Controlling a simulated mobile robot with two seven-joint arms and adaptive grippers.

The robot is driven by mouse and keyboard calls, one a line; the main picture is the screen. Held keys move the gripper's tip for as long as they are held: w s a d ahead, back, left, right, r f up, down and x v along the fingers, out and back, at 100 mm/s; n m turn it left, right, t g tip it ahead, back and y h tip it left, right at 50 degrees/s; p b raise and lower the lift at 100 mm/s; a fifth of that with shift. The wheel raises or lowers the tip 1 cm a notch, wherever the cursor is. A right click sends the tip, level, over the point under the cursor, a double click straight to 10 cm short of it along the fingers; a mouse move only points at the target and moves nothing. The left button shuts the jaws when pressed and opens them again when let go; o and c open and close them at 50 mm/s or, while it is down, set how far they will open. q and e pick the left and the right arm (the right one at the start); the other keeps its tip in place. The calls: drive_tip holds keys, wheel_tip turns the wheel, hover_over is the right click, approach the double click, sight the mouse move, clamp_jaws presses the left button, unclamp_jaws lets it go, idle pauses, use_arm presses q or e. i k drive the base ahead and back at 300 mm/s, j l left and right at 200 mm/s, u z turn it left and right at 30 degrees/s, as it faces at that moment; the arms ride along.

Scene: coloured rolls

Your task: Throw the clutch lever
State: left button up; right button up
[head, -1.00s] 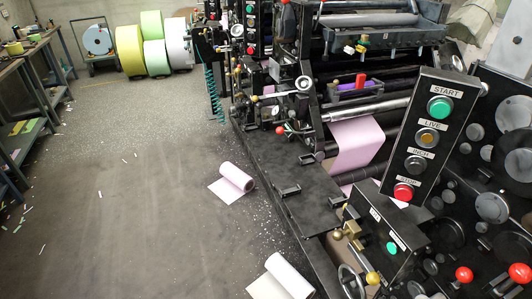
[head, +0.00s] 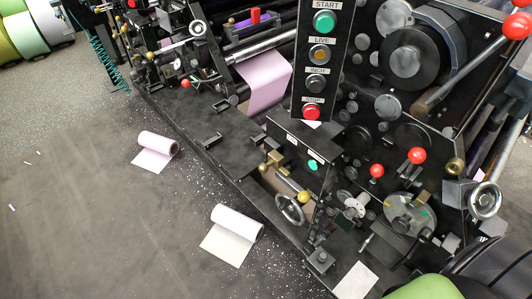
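Several red-knobbed levers show on the black printing machine at the right of the head view. Two shorter levers carry red balls, one left (head: 376,171) and one right (head: 416,156), near a round metal disc (head: 408,212) with coloured marks. No label shows which of these is the clutch lever. Neither of my grippers is in view.
A control panel (head: 321,67) has START, LIVE, INCH and STOP buttons. A handwheel (head: 291,209) stands by the machine's front edge. The floor at left is mostly clear.

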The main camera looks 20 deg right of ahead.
sight(377, 171)
drive_tip(key=z, duration=1.6)
drive_tip(key=j+u, duration=0.15)
drive_tip(key=u, duration=0.25)
